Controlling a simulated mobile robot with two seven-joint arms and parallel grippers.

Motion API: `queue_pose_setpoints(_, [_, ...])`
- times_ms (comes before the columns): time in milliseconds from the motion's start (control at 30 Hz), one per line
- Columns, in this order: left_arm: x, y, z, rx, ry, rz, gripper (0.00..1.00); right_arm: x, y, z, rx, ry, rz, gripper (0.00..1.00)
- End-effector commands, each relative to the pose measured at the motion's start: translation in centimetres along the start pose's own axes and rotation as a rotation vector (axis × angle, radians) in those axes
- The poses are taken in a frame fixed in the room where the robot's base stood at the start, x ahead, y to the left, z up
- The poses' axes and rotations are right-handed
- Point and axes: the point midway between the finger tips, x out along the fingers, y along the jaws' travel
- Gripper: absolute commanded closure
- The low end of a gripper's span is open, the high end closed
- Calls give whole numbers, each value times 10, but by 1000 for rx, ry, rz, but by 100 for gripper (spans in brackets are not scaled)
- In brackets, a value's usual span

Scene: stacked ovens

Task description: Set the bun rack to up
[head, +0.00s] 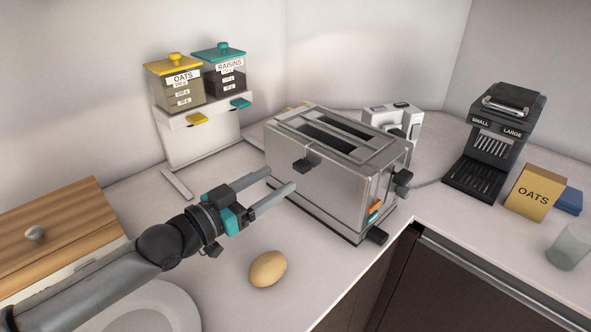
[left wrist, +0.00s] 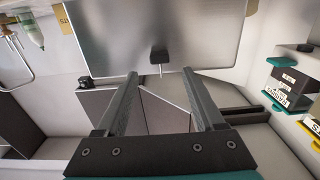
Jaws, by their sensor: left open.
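A brushed-metal toaster (head: 325,189) stands on the counter in the middle of the head view, with two long slots and a raised metal frame (head: 345,133) on top. I cannot tell for certain whether this frame is the bun rack. A black lever (head: 306,165) juts from the toaster's long left side. My left gripper (head: 280,180) is open and empty, in front of that side and a little below the lever. In the left wrist view, the metal side (left wrist: 110,35) fills the top, and the lever (left wrist: 160,55) appears just beyond and between the open fingertips (left wrist: 160,76).
A bun or egg-shaped item (head: 268,268) lies below my left gripper. The oats and raisins dispenser (head: 200,135) stands behind. A wooden-lidded box (head: 60,225) and plate (head: 145,310) are at left. A black machine (head: 495,140) and oats box (head: 534,193) are at right.

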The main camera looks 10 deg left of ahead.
Motion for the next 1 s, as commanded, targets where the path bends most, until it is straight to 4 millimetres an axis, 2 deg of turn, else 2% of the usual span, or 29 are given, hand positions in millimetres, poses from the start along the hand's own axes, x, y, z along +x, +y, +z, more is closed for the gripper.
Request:
queue_pose_setpoints(300, [43,1,-1,0,3,1,30,6,0,0,0,0,0,50])
queue_pose_setpoints(500, [60,0,0,1,1,0,30,8,0,1,0,0,0,50])
queue_pose_setpoints(900, [66,0,0,1,-1,1,30,9,0,1,0,1,-1,50])
queue_pose_setpoints(1000, [66,0,0,1,-1,1,39,9,0,1,0,1,-1,50])
